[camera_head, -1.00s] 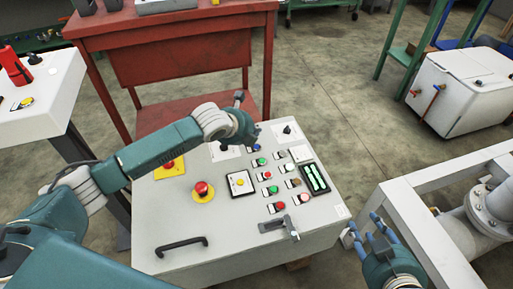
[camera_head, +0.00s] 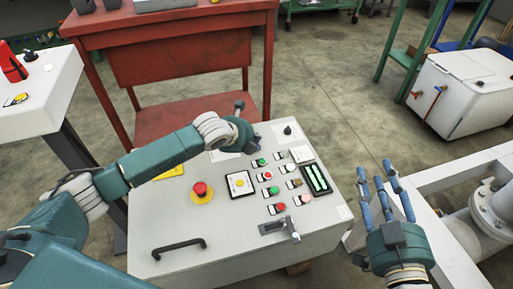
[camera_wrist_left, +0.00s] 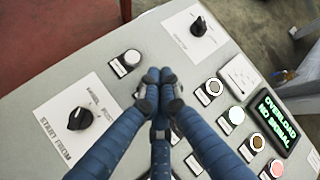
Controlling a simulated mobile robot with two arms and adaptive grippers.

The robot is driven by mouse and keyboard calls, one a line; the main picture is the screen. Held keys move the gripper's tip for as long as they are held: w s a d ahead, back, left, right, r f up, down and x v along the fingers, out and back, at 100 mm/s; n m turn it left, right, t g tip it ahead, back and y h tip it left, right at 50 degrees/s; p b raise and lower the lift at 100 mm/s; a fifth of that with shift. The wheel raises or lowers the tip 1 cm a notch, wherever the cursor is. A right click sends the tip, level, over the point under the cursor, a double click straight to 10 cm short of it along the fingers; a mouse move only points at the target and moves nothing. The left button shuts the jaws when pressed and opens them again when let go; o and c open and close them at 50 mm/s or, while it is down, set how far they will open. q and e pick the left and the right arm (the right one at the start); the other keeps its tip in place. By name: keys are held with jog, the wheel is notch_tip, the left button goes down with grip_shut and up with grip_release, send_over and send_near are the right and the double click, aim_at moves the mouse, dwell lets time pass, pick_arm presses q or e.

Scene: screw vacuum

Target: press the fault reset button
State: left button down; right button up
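A light grey control panel (camera_head: 160,225) stands before me with several buttons and a lit display (camera_head: 316,178). In the left wrist view the display (camera_wrist_left: 279,122) reads "OVERLOAD NO SIGNAL". Button labels are too small to read, so I cannot tell which is the fault reset button. My left gripper (camera_head: 255,145) is over the panel's far part. Its blue fingers (camera_wrist_left: 160,80) are drawn together, empty, near a white round button (camera_wrist_left: 132,57); contact cannot be told. My right gripper (camera_head: 386,190) has its fingers spread, empty, right of the panel.
A red emergency stop (camera_head: 200,190) and a black handle (camera_head: 180,247) are on the panel's left. A lever (camera_head: 290,228) is at its near right. Black rotary knobs (camera_wrist_left: 80,118) flank the left fingers. A red workbench (camera_head: 190,60) stands behind; a white frame (camera_head: 425,215) is at right.

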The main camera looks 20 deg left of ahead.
pick_arm(q)
jog(key=shift+f, duration=0.2)
pick_arm(e)
jog(key=shift+r, duration=0.35)
dwell(1.0)
pick_arm(q)
jog(key=shift+f, duration=0.4)
pick_arm(e)
jog(key=f, duration=0.2)
jog(key=f+g, duration=0.1)
jog(key=shift+s+d+f, duration=0.2)
jog(key=shift+s+d, duration=0.05)
pick_arm(q)
jog(key=shift+f, duration=0.1)
pick_arm(e)
jog(key=shift+w+r, duration=0.1)
jog(key=shift+r, duration=0.15)
